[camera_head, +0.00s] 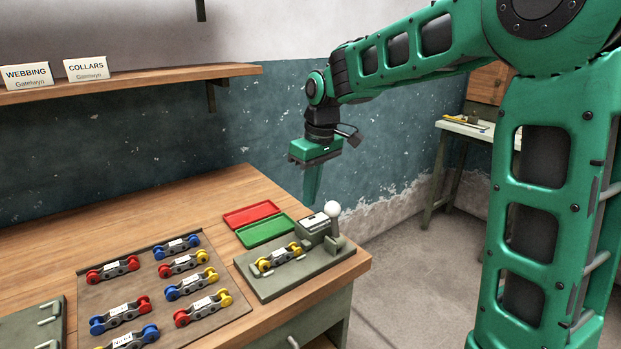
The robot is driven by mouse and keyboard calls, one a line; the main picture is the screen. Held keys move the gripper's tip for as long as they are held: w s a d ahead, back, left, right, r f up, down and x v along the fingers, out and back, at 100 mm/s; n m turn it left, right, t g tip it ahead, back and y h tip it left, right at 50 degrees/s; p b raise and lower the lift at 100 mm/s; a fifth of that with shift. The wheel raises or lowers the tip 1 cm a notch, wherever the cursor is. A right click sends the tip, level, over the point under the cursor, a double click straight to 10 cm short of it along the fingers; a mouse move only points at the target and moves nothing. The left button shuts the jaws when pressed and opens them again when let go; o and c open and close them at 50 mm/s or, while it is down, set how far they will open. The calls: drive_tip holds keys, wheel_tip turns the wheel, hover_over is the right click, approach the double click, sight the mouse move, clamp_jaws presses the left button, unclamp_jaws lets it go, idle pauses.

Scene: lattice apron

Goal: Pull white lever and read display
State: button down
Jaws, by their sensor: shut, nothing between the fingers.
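The white lever (332,209) is a round white knob on a dark stem, standing upright at the right end of a grey-green test fixture (275,292) on the bench's right corner. The display (313,221) is a small pale panel on the box beside the lever; its text is too small to read. A link with yellow ends (279,256) lies in the fixture. My gripper (311,200) points down with its fingers shut and empty. In the picture it is just above and left of the white knob, apparently apart from it; the depth between them is hard to tell.
A red tray (251,214) and a green tray (264,232) lie left of the fixture. Several links with red, blue or yellow ends lie on a brown mat (235,312). A shelf (130,81) with signs is on the wall. Floor is open right of the bench (361,263).

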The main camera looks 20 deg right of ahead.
sight(334, 224)
drive_tip(key=shift+s+d+r, duration=0.3)
drive_tip(key=shift+s+d, duration=0.2)
drive_tip(key=shift+s, duration=0.35)
drive_tip(key=shift+s+d+r, duration=0.25)
drive_tip(key=shift+s+d, duration=0.25)
drive_tip(key=shift+s, duration=0.35)
drive_tip(key=shift+s+r, duration=0.1)
drive_tip(key=shift+s, duration=0.05)
